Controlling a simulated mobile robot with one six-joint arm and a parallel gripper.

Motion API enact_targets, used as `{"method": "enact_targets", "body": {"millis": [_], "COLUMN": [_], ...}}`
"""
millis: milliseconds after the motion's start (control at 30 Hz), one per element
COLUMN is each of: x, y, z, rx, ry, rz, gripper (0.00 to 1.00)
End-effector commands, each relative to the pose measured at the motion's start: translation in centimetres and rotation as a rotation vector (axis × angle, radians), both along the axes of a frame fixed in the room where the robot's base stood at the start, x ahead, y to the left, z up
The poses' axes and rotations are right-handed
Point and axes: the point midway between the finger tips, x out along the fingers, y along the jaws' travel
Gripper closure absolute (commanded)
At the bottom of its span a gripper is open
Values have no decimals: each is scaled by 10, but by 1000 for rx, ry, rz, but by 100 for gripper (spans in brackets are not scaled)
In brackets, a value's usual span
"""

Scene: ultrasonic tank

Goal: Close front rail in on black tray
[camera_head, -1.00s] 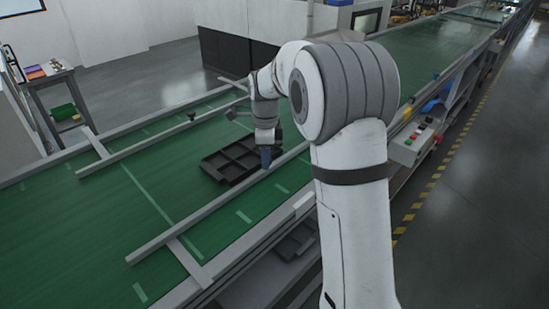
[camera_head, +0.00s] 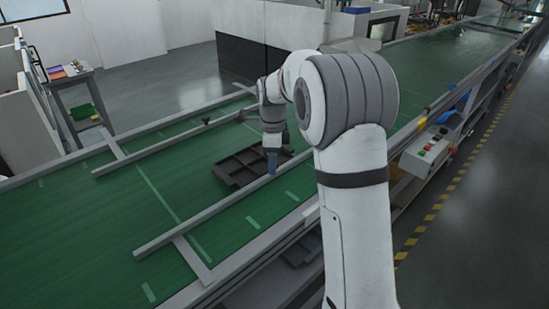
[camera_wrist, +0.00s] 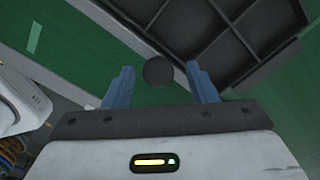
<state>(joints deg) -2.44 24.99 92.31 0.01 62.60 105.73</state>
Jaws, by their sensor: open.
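The black tray (camera_head: 222,172), divided into compartments, lies on the green belt between two grey rails. It also shows at the upper right of the wrist view (camera_wrist: 222,50). The front rail (camera_head: 185,228) runs along the tray's near side, close to it; a narrow green strip seems to show between them in the wrist view. A dark round knob (camera_wrist: 158,71) sits between my blue fingertips, apart from both. My gripper (camera_head: 272,163) points down at the front rail beside the tray, open; it also shows in the wrist view (camera_wrist: 160,82). My arm hides part of the rail's far end.
The rear rail (camera_head: 160,146) with its own dark knob (camera_head: 206,121) runs beyond the tray, with belt between. A crossbar (camera_head: 192,258) joins the front rail to the conveyor's near edge. A control box with buttons (camera_head: 427,152) stands at the right.

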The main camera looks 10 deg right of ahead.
Motion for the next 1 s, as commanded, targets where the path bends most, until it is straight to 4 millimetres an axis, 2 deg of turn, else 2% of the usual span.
{"method": "enact_targets", "body": {"millis": [167,400,533,700,1000], "x": [1,2,2,2,1], "y": [0,0,0,0,0], "z": [15,56,71,78,78], "rx": [0,0,0,0,0], "ry": [-3,-4,-3,-1,-1], "rz": [0,0,1,1,2], "gripper": [48,48,48,48,48]}}
